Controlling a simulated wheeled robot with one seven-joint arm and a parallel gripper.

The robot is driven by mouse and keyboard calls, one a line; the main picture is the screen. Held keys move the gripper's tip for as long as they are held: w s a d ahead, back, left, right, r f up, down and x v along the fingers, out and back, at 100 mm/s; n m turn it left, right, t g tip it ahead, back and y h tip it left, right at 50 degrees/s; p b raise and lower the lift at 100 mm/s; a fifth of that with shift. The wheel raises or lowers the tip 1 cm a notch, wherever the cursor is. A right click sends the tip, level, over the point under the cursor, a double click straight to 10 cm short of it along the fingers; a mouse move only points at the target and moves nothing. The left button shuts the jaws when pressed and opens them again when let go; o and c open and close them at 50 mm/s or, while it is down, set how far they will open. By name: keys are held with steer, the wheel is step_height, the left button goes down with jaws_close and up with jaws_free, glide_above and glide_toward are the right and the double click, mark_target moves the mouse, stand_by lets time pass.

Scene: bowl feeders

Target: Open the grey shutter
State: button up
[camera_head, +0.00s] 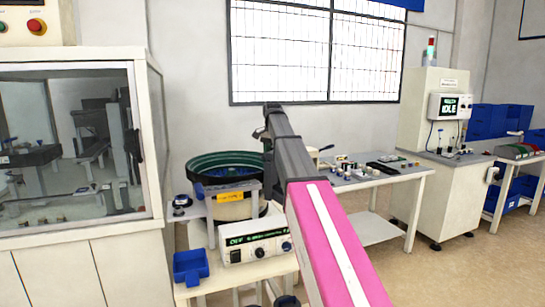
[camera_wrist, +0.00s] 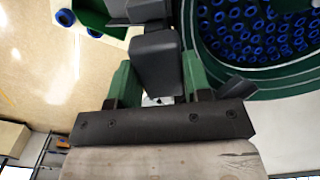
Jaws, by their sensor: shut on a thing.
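The bowl feeder (camera_head: 228,165) is a round bowl with a green inner wall, standing on a small stand left of my arm. In the wrist view the feeder bowl (camera_wrist: 262,78) holds many blue ring-shaped parts. The grey shutter (camera_wrist: 155,48) is a dark grey block beside the bowl's rim. My gripper (camera_wrist: 158,70) has green fingers on either side of that block and is shut on it. In the head view my arm reaches over the right side of the feeder, and the fingers and shutter cannot be made out.
A control box (camera_head: 255,245) with a green display and a blue bin (camera_head: 190,267) are in front of the feeder. A glazed machine cabinet (camera_head: 75,150) stands at left. A table (camera_head: 375,180) with small parts and a white cabinet (camera_head: 435,200) stand at right.

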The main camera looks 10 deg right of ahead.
steer(key=o, duration=1.3)
step_height(320, 180, up, 11)
steer(key=shift+f, duration=0.15)
steer(key=shift+s, duration=0.1)
